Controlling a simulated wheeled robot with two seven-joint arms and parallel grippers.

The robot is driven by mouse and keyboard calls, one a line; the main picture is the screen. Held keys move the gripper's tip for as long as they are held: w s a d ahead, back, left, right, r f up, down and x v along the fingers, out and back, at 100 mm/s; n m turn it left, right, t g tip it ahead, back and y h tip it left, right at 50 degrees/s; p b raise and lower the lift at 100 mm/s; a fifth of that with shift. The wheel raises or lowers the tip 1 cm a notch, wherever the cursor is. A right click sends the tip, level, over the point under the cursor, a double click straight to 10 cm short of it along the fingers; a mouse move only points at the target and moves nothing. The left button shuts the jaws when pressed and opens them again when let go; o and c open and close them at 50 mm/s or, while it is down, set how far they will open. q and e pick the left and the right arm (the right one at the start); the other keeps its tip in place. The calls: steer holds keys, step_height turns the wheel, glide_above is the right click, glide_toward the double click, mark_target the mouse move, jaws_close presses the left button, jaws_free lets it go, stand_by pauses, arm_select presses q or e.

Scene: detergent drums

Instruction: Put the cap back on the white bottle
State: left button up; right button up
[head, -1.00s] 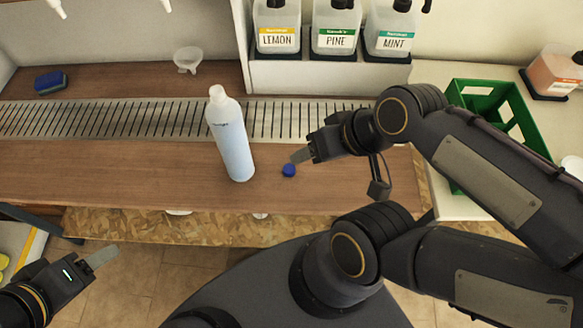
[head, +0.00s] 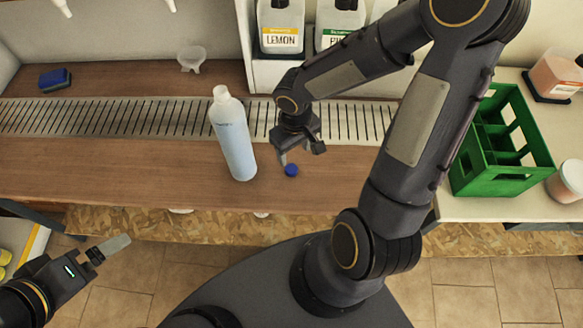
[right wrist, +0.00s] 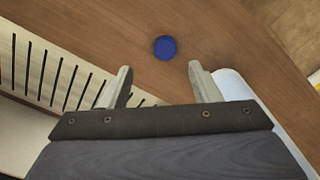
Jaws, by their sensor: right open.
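The white bottle (head: 233,140) stands upright and uncapped on the wooden counter in the head view. The blue cap (head: 291,170) lies on the counter to the bottle's right, and it also shows in the right wrist view (right wrist: 165,47). My right gripper (head: 298,156) is open and empty, pointing down just above and behind the cap. In the right wrist view the cap is beyond the two parted fingertips (right wrist: 162,75), and part of the bottle (right wrist: 238,88) shows beside the right finger. My left gripper (head: 113,246) is at lower left, off the counter; its jaw opening is unclear.
A slotted drain strip (head: 150,118) runs behind the bottle. A funnel (head: 191,58) and a blue sponge (head: 55,79) are at the back left. Labelled drums (head: 281,25) stand at the back. A green crate (head: 505,150) is at the right. The counter left of the bottle is clear.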

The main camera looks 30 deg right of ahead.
mark_target(292, 169)
steer(key=shift+f, duration=1.3)
steer(key=shift+a+f+b, duration=0.2)
steer(key=shift+f+b, duration=0.15)
steer(key=shift+f, duration=0.95)
steer(key=shift+a+f+b, duration=0.15)
steer(key=shift+f+b, duration=0.2)
steer(key=shift+f, duration=0.95)
steer(key=c, duration=1)
